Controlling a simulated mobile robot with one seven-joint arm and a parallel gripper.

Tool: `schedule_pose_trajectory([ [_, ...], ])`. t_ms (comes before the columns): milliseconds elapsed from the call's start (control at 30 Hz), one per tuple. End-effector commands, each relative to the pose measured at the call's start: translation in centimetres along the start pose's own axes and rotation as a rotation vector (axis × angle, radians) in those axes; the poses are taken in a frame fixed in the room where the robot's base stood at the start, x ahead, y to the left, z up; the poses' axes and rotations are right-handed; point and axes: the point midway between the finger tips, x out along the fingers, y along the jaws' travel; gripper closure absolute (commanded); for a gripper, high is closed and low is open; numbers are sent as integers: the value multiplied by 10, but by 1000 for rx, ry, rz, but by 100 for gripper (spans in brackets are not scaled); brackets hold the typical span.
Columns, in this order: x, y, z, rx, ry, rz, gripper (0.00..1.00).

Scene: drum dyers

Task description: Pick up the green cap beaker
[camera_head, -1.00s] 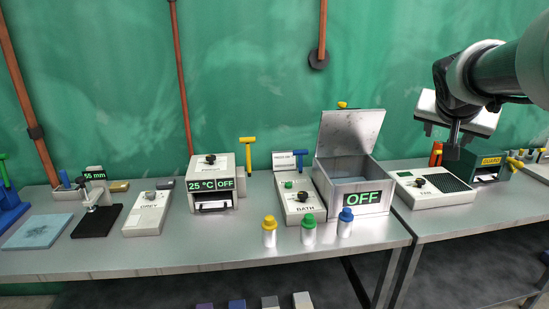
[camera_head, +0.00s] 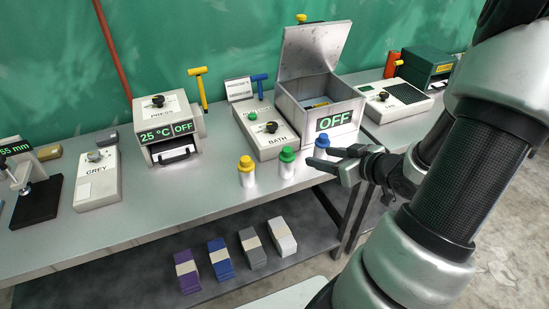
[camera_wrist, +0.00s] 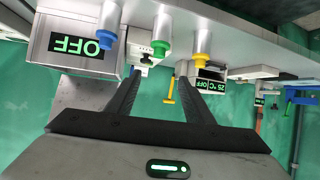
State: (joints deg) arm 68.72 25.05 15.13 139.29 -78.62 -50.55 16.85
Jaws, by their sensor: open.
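The green cap beaker (camera_head: 287,161), a small white bottle with a green top, stands upright on the metal bench between a yellow-capped beaker (camera_head: 246,170) and a blue-capped beaker (camera_head: 322,146). My gripper (camera_head: 320,157) is open and empty, to the right of the green one, its fingers pointing left towards it and overlapping the blue one in the head view. In the upside-down wrist view, the green cap (camera_wrist: 160,49) lies in line with the gap between my open fingers (camera_wrist: 159,70), beyond their tips. Whether a finger touches the blue beaker cannot be told.
The bath box (camera_head: 335,115) with raised lid and OFF display stands behind the beakers. The press (camera_head: 168,130) stands to the left. Stacked coloured blocks (camera_head: 220,258) lie on the lower shelf. The bench front left of the yellow beaker is bare.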

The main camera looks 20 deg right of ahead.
Motion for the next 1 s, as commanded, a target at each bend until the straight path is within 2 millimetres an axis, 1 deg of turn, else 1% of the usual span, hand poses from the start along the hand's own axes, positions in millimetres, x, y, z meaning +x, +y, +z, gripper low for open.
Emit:
schedule_pose_trajectory([
  [167, 34, -2, 2, 0, 3, -7, 52],
  [400, 86, -1, 1, 0, 1, -5, 52],
  [500, 103, -1, 1, 0, 1, -3, 52],
  [600, 114, 0, 0, -1, 0, -1, 52],
  [767, 122, 0, 1, 0, 0, -1, 52],
  [1000, 157, 0, 3, -1, 1, -3, 52],
])
